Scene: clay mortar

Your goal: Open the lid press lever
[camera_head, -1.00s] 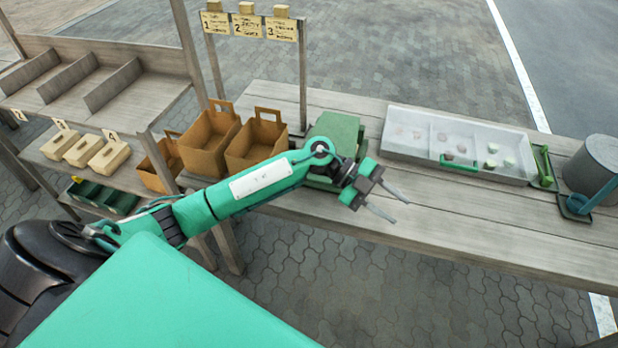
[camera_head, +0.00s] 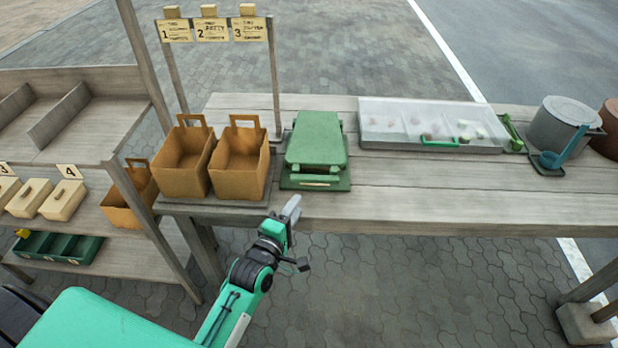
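The lid press (camera_head: 316,138) is a green, box-shaped device on a green base plate, standing on the wooden table. A green bar (camera_head: 313,177), which looks like its lever, lies low across its front edge. My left gripper (camera_head: 290,209) is in front of the table edge, below and a little left of the press in the picture. It points up toward the table and touches nothing that I can see. Its fingers show nearly edge-on, so their opening is unclear. My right gripper is out of view.
Two brown baskets (camera_head: 238,160) stand just left of the press. A shallow tray (camera_head: 378,140) with a clear cover and small pieces lies to its right, beside a grey pot (camera_head: 562,125). The table's front right stretch (camera_head: 450,205) is bare. Shelves stand at left.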

